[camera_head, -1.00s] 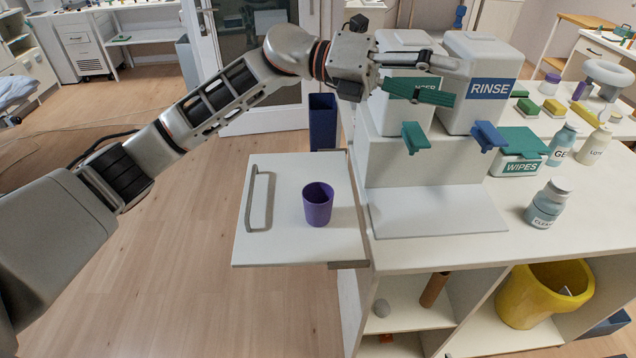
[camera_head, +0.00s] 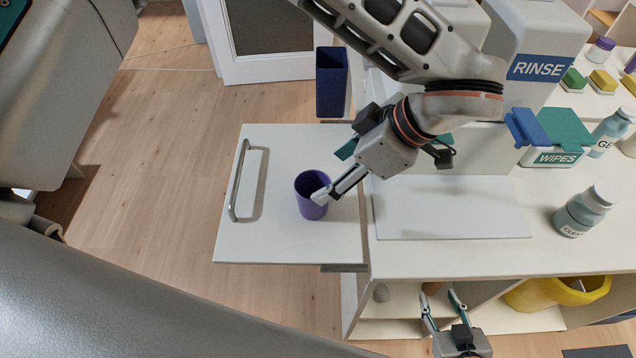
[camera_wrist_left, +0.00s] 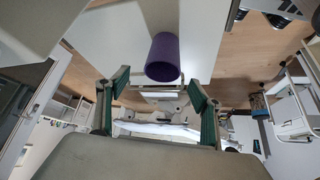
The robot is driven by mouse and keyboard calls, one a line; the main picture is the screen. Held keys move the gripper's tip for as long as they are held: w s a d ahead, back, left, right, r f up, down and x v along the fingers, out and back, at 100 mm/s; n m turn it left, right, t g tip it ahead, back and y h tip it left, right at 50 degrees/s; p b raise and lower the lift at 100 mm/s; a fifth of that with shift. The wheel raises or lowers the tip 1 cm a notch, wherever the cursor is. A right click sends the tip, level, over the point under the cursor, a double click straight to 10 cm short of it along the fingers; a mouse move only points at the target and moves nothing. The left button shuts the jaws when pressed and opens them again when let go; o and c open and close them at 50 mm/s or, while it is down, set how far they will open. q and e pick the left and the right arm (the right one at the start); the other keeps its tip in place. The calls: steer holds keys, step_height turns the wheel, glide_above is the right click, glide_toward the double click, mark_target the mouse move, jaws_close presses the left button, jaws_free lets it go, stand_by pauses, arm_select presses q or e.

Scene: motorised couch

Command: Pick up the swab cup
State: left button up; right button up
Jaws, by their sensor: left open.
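The purple swab cup (camera_head: 310,196) stands upright on a white pull-out shelf (camera_head: 280,245), and its top looks open. My left gripper (camera_head: 322,194) reaches in from the upper right, with a fingertip overlapping the cup's right side in the head view. In the left wrist view, the cup (camera_wrist_left: 164,58) shows between and beyond the two spread fingers of the left gripper (camera_wrist_left: 159,82). The fingers are apart and not closed on it; I cannot tell whether one touches it. My right gripper (camera_head: 444,304) is low in the picture, below the counter's front edge, fingers apart and empty.
The shelf has a metal handle (camera_head: 238,180) on its left. The RINSE dispenser (camera_head: 530,60), WIPES box (camera_head: 560,138) and a labelled bottle (camera_head: 584,210) stand on the counter to the right. A yellow bin (camera_head: 560,291) sits below. Floor left of the shelf is clear.

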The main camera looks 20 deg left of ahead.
mark_target(301, 193)
arm_select(q)
steer(key=shift+s+a+f, duration=0.2)
steer(key=shift+a+f, duration=0.35)
steer(key=shift+f, duration=0.25)
steer(key=x, duration=0.4)
steer(key=shift+a+p, duration=0.3)
steer(key=shift+p, duration=0.1)
steer(key=shift+a+f, duration=0.15)
steer(key=shift+f, duration=0.25)
arm_select(e)
steer(key=shift+s+a+r, duration=0.1)
steer(key=shift+s+r, duration=0.2)
steer(key=shift+r, duration=0.05)
arm_select(q)
steer(key=c, duration=1.2)
steer(key=shift+c, duration=0.2)
arm_select(e)
steer(key=shift+s+f, duration=0.15)
steer(key=shift+f, duration=0.15)
